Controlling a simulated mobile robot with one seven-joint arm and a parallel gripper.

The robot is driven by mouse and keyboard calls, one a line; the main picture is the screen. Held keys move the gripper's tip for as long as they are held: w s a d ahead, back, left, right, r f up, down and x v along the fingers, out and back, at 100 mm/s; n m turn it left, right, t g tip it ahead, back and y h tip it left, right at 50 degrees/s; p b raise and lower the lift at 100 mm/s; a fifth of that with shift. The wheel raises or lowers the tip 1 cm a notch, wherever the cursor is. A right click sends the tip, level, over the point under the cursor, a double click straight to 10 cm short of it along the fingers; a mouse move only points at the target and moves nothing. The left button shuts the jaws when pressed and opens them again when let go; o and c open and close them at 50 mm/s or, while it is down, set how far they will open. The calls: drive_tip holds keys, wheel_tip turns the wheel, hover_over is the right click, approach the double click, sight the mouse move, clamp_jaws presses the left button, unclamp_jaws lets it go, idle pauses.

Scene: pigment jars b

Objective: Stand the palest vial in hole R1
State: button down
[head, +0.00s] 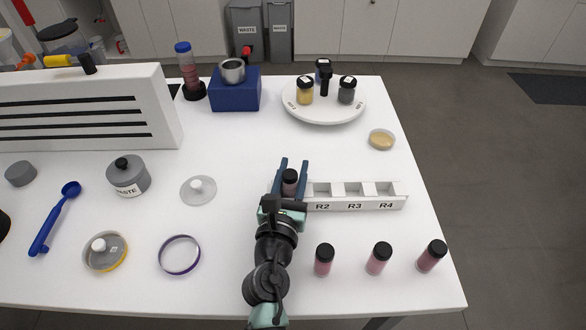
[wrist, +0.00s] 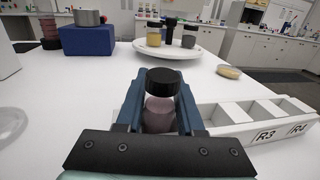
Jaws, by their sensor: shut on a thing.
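My gripper (head: 293,166) is shut on a black-capped vial (head: 290,182) at the left end of the white rack (head: 356,205). In the wrist view the held vial (wrist: 160,112) stands upright between the blue fingers, with pale mauve-pink contents. The rack shows labels R2, R3 and R4, and those holes look empty. R1 is hidden behind my gripper, so I cannot tell whether the vial's base is inside it. Three more black-capped vials stand in front of the rack: a left one (head: 324,260), a middle one (head: 379,258) and a right one (head: 431,256), all darker pink to red.
A round white stand (head: 323,112) with small jars is at the back. A blue block (head: 235,90) holds a metal cup. A grey waste jar (head: 128,178), a clear lid (head: 198,190), a purple ring (head: 179,255) and a blue spoon (head: 54,218) lie to the left.

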drive_tip(key=shift+f, duration=0.2)
drive_tip(key=shift+c, duration=2.2)
unclamp_jaws()
drive_tip(key=shift+s, duration=0.1)
drive_tip(key=s, duration=0.3)
drive_tip(key=s+a, duration=0.1)
drive_tip(key=s, duration=0.3)
drive_tip(key=s+a+b, duration=0.1)
drive_tip(key=s, duration=0.3)
drive_tip(key=shift+s+a, duration=0.3)
drive_tip(key=shift+s, duration=0.5)
